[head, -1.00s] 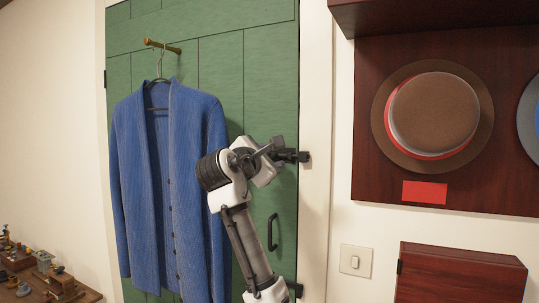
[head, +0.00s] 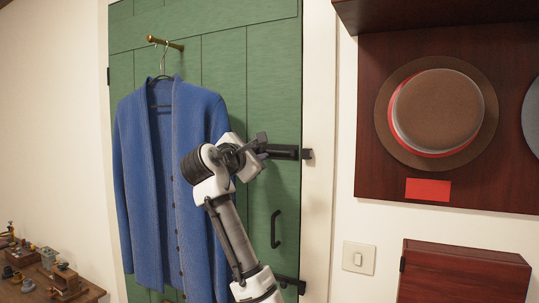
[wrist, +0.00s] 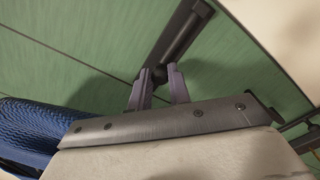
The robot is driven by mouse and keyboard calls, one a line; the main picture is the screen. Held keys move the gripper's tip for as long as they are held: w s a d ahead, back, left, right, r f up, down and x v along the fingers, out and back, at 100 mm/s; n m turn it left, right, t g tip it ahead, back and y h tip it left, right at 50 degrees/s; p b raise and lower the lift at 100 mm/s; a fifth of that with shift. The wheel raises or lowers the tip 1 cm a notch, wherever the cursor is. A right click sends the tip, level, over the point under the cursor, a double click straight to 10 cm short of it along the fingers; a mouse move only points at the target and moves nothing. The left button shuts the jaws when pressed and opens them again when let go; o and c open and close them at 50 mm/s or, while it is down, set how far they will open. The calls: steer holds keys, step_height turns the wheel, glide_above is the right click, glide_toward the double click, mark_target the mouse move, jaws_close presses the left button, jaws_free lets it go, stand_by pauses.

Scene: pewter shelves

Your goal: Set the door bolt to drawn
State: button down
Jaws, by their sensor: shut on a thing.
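The black door bolt (head: 285,152) is mounted level near the right edge of the green door (head: 222,60), beside a small black keeper (head: 307,154) on the white frame. My gripper (head: 262,147) is at the bolt's left part, its arm hiding some of it. In the wrist view, my gripper's fingers (wrist: 159,85) close around the bolt's dark knob (wrist: 160,74). The bolt's black body (wrist: 186,32) runs up and right from there. I cannot tell whether the bolt's tip is clear of the keeper.
A blue cardigan (head: 150,190) hangs from a peg (head: 165,43) left of my arm. A black door handle (head: 275,229) and another black fitting (head: 291,284) are below. A hat (head: 440,112) on a dark red panel and a light switch (head: 358,258) are right.

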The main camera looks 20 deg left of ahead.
steer(key=shift+a, duration=0.3)
steer(key=shift+d+r, duration=0.1)
steer(key=c, duration=1.3)
jaws_free()
steer(key=shift+a, duration=0.25)
steer(key=shift+d, duration=0.1)
